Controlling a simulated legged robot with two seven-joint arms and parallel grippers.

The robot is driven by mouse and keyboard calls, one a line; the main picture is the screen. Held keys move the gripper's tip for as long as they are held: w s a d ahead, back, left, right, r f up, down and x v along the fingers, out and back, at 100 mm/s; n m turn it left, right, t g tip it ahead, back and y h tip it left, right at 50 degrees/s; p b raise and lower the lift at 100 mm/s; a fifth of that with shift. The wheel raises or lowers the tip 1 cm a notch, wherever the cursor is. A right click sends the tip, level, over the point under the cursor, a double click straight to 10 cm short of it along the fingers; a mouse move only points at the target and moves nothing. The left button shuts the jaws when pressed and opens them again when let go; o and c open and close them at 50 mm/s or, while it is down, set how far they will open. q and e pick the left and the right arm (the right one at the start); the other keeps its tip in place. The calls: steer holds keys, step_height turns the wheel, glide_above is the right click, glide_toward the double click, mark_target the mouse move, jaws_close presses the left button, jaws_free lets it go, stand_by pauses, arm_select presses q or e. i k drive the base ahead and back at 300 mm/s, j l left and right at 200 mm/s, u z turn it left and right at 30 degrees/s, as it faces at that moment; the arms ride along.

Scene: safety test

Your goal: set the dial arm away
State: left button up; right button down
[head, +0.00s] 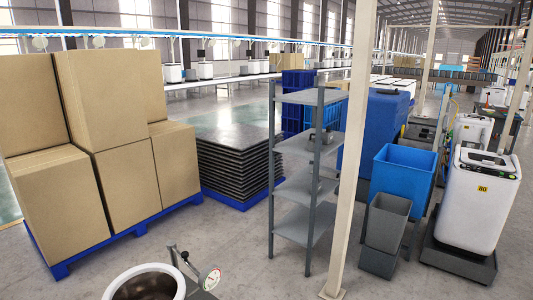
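A round white dial (209,278) with red on its face sits at the bottom of the head view. Thin metal rods beside it (183,255) seem to belong to the same dial arm. It stands right of a white round rim (150,268) with a dark inside. Its lower part is cut off by the frame edge, so I cannot tell what it rests on. Neither of my grippers is in view.
Boxes (105,140) on a blue pallet (130,230) stand left. Bins (402,178) and a white washer (478,200) stand right.

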mark_target(209, 278)
steer(key=i+j+z, duration=0.1)
steer(key=i+z, duration=0.2)
steer(key=i, duration=0.8)
